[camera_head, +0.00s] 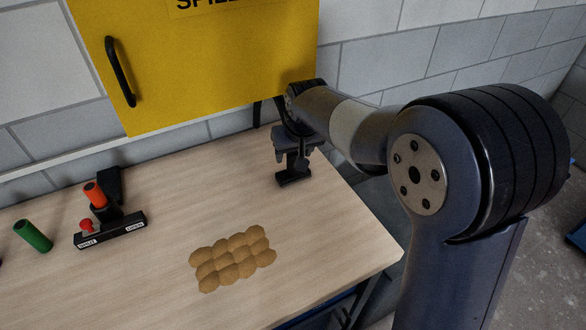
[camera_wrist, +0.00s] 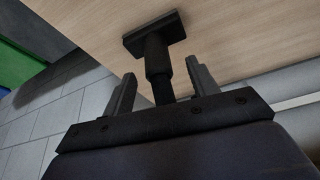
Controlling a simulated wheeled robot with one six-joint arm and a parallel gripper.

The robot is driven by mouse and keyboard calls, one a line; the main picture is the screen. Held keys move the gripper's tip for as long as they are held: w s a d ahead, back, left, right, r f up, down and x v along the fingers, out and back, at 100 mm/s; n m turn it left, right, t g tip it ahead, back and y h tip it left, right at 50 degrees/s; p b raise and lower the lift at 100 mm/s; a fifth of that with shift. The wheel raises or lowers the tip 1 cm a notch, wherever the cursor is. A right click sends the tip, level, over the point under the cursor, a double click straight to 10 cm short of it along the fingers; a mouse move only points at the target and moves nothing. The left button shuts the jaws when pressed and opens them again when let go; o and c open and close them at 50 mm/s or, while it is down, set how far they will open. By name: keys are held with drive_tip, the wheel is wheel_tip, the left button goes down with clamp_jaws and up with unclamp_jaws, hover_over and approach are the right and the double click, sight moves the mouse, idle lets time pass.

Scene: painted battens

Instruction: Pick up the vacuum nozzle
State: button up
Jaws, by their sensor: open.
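The vacuum nozzle (camera_wrist: 157,38) is dark, with a flat rectangular foot and a round tube. In the wrist view its foot is against the wooden table top and its tube runs down between my fingers. In the head view its foot (camera_head: 293,178) is near the table's back right part, below my gripper (camera_head: 297,148). My gripper (camera_wrist: 160,72) is open, with one finger on each side of the tube. Gaps show between the tube and both fingers. The tube's lower end meets the gripper body in the wrist view, and I cannot tell whether they touch.
A yellow cabinet (camera_head: 200,60) with a black handle hangs close behind my gripper. The table's right edge is near.

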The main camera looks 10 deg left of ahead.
drive_tip(key=shift+w+p+x, duration=0.15)
drive_tip(key=shift+p+x, duration=0.1)
drive_tip(key=shift+x, duration=1.05)
drive_tip(key=shift+w+p+x, duration=0.1)
drive_tip(key=shift+p+x, duration=0.1)
drive_tip(key=shift+x, duration=1.1)
drive_tip(key=shift+r, duration=0.1)
drive_tip(key=shift+c, duration=0.5)
drive_tip(key=c, duration=1)
drive_tip(key=shift+r, duration=0.1)
drive_tip(key=shift+r, duration=0.45)
wheel_tip(320, 180, up, 2)
drive_tip(key=shift+r+b, duration=0.15)
drive_tip(key=shift+b, duration=0.15)
drive_tip(key=s+d+b, duration=0.1)
drive_tip(key=s+d, duration=0.1)
drive_tip(key=s, duration=0.3)
drive_tip(key=s+d+b, duration=0.1)
drive_tip(key=s+d, duration=0.2)
drive_tip(key=s, duration=0.2)
drive_tip(key=s+d+b, duration=0.1)
drive_tip(key=s+d, duration=0.2)
drive_tip(key=s, duration=0.3)
drive_tip(key=shift+d+r, duration=0.1)
drive_tip(key=shift+d, duration=0.15)
